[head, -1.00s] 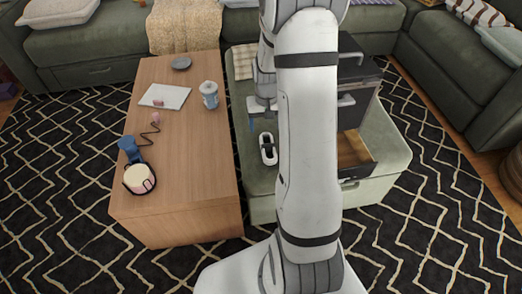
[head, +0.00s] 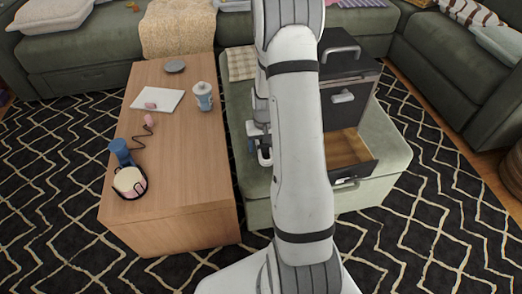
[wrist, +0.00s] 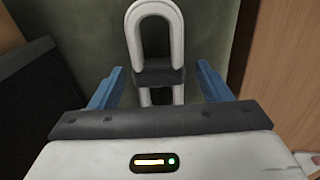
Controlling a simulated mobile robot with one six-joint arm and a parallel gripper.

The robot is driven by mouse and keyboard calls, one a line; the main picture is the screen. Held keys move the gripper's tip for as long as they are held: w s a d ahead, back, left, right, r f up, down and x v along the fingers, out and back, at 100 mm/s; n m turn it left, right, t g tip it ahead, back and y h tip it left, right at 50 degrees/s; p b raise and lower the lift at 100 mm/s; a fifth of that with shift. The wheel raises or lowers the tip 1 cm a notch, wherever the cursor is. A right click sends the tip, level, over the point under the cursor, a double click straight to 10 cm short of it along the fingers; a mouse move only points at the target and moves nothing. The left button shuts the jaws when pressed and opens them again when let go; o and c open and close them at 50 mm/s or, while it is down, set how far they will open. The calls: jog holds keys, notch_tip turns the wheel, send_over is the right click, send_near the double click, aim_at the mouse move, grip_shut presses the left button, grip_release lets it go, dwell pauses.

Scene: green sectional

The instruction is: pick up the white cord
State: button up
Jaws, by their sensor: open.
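The white cord (wrist: 178,22) is a folded loop held by a dark band. It lies on the green ottoman (head: 226,112), and in the head view only a small part of the cord (head: 266,159) shows beneath my gripper (head: 257,147). In the wrist view, my gripper (wrist: 160,70) is open, with one blue finger on each side of the cord near its band. The near end of the cord is hidden behind the gripper body. I cannot tell whether the fingers touch the cord.
A dark cabinet (head: 345,70) with an open wooden drawer (head: 348,150) stands on the ottoman at right. The wooden table (head: 185,150) at left holds a cup (head: 204,96), a paper (head: 157,101) and a blue-and-pink item (head: 129,180). Patterned rug lies around.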

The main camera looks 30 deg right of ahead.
jog(key=shift+c, duration=0.3)
jog(key=c, duration=1)
